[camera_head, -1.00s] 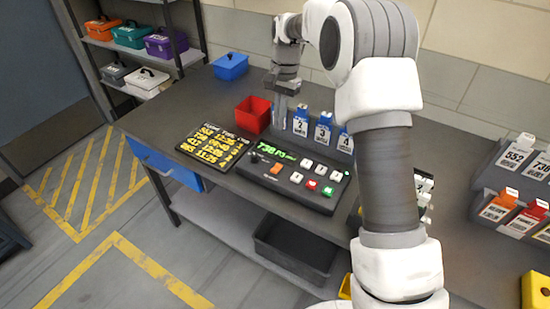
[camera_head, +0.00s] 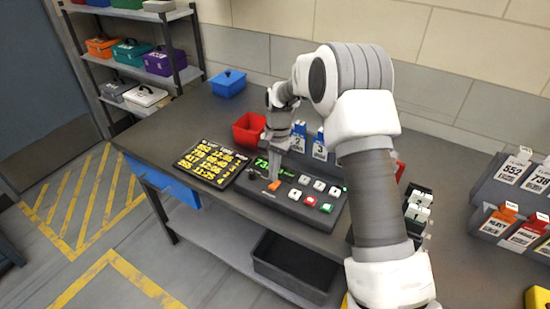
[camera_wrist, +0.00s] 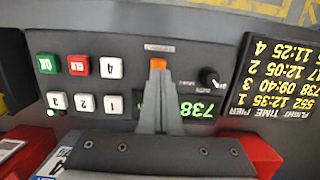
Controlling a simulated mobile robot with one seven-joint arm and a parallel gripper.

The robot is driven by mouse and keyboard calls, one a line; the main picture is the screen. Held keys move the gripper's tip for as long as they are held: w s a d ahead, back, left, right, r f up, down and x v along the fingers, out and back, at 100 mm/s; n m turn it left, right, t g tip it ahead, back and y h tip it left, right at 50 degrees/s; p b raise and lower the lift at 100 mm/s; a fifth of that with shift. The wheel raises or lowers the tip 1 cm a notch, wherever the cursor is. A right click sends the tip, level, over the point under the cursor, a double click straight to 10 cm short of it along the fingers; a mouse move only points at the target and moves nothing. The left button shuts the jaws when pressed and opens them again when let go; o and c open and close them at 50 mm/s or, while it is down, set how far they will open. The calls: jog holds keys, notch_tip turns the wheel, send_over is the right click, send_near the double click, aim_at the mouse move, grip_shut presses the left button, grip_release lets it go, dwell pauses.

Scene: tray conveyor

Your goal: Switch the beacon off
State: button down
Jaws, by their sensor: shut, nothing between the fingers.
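The console (camera_head: 318,212) lies on the table with a green-lit display, numbered white buttons, a red and a green button. An orange switch (camera_head: 273,186) sits at its front left; it also shows in the wrist view (camera_wrist: 158,62), beside a small label too small to read. I cannot tell which way the switch is set. My gripper (camera_head: 274,180) is shut and empty, pointing down at the orange switch. In the wrist view its fingertips (camera_wrist: 157,70) overlap the switch's edge; I cannot tell whether they touch it. The fingers hide part of the display (camera_wrist: 195,108).
A black knob (camera_wrist: 210,77) sits close beside the switch. A flight board (camera_head: 212,163) lies left of the console. A red bin (camera_head: 249,129) and a blue bin (camera_head: 228,83) stand behind, with tag holders (camera_head: 320,148) behind the console.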

jog(key=shift+s+f, duration=0.1)
jog(key=shift+f, duration=0.8)
jog(key=shift+a, duration=0.1)
